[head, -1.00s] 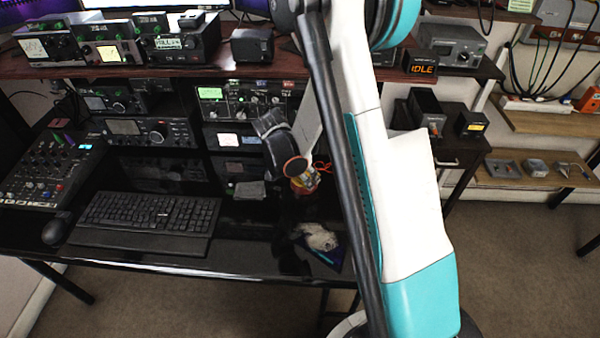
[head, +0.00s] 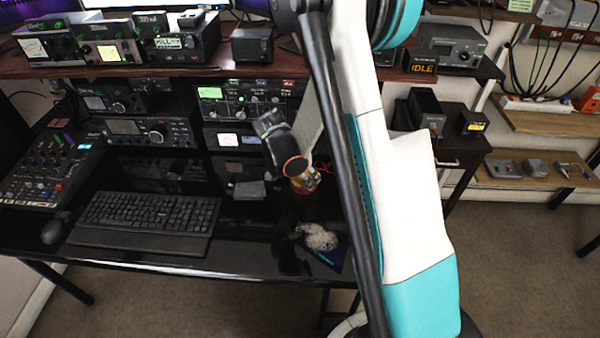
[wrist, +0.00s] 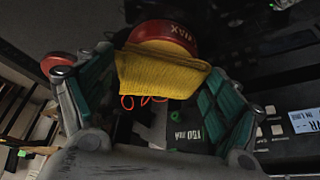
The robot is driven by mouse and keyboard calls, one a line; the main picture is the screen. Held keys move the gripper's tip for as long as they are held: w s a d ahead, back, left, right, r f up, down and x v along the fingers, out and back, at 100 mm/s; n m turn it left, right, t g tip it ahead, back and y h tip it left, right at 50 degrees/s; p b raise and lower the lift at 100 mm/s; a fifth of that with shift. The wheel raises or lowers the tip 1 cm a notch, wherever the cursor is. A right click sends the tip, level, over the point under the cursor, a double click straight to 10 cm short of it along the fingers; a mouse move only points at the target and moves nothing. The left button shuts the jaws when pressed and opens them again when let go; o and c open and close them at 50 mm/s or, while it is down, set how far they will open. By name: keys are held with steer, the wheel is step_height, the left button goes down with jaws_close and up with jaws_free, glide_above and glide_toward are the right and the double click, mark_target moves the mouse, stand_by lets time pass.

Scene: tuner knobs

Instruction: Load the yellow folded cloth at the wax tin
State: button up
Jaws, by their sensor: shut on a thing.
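The yellow folded cloth (wrist: 160,74) is held between the fingers of my gripper (wrist: 160,70) in the wrist view. The round red wax tin (wrist: 165,34), marked WAX, is right behind the cloth's far edge. The cloth overlaps the tin's near part; I cannot tell how firmly they touch. In the head view my gripper (head: 300,170) is low over the black desk, partly hidden by my own arm. A small yellow and red patch shows there, too small to separate cloth from tin.
A keyboard (head: 148,215) and mixer (head: 45,170) are at the left of the desk. A grey folded cloth (head: 250,190) lies left of my gripper. A pale fluffy wad (head: 318,237) on a dark blue cloth is near the front edge. Radios (head: 150,132) stand behind.

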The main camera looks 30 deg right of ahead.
steer(key=shift+r+p, duration=2.2)
steer(key=shift+r, duration=1.3)
